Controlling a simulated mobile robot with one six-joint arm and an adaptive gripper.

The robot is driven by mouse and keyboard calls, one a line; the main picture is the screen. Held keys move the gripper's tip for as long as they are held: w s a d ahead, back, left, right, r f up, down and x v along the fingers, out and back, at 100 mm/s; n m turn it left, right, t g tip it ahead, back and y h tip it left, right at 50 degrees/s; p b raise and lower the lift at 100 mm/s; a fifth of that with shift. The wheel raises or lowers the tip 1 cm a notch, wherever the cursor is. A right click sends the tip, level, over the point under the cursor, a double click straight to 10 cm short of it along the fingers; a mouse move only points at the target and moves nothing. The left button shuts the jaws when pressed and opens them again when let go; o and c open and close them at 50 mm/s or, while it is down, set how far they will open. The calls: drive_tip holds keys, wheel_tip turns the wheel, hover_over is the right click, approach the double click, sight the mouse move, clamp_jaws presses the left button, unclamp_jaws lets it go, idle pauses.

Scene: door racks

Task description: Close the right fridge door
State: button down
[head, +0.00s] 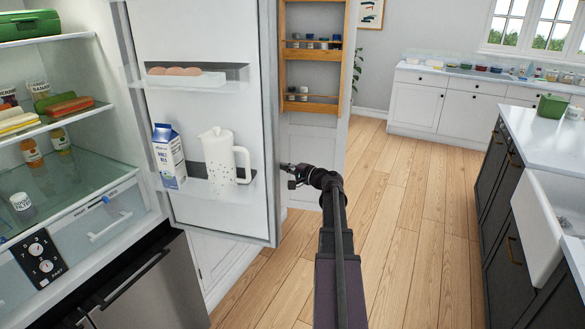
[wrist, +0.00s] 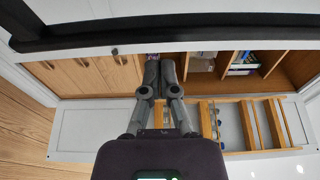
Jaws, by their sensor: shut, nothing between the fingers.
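The right fridge door (head: 205,115) stands open in the head view, its inner side facing me. Its shelves hold eggs (head: 174,71), a milk carton (head: 168,156) and a white pitcher (head: 226,160). The fridge interior (head: 75,165) is open at the left. My gripper (head: 286,172) is just right of the door's free edge, at about the height of the lower door shelf. Whether it touches the door is unclear. In the wrist view my gripper (wrist: 160,64) has its fingers together with nothing between them. The door's outer face and handle are hidden in the head view.
A wooden rack (head: 312,65) hangs on a white door behind the fridge door. The wood floor (head: 420,220) is clear in the middle. A dark island with a white sink (head: 540,225) stands at the right. White cabinets (head: 440,105) line the back wall.

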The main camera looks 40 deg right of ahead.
drive_tip(key=shift+s+a, duration=0.8)
drive_tip(key=shift+a, duration=0.2)
